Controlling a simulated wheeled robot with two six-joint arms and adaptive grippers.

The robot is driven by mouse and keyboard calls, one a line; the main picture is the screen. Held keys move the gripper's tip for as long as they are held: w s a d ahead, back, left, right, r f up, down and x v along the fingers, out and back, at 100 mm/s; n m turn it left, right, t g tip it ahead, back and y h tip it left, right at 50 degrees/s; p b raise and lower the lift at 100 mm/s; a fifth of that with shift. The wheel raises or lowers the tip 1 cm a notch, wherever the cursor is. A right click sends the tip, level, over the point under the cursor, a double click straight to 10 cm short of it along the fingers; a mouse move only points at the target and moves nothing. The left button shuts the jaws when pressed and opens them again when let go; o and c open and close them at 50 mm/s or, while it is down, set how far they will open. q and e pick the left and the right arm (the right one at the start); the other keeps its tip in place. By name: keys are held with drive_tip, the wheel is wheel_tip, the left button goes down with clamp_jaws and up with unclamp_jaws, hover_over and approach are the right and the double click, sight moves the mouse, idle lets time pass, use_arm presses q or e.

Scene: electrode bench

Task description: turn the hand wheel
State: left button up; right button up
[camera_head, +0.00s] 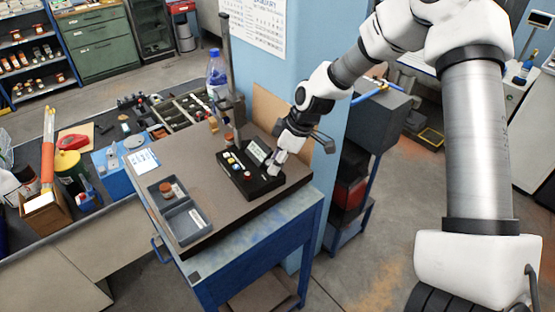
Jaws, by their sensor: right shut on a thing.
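A black control box (254,185) with a small display and coloured buttons sits on the grey-brown top of the bench. My right arm reaches in from the upper right. My right gripper (274,164) is at the right end of the box, low over its top, and is shut on a small part there. That part is where the hand wheel would be; the fingers hide most of it, so its shape and angle cannot be told. My left gripper is not in view.
A grey two-part tray (186,222) stands at the bench's front left, with a white card (142,161) behind it. A water bottle (216,75) and a dark upright post (226,60) stand behind the box. Tools crowd the left bench. The bench top between tray and box is clear.

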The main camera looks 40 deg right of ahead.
drive_tip(key=shift+s+a+f+m+h, duration=0.2)
drive_tip(key=shift+s+m+h, duration=0.1)
drive_tip(key=shift+m, duration=0.6)
drive_tip(key=shift+f+m, duration=0.1)
drive_tip(key=shift+m, duration=0.4)
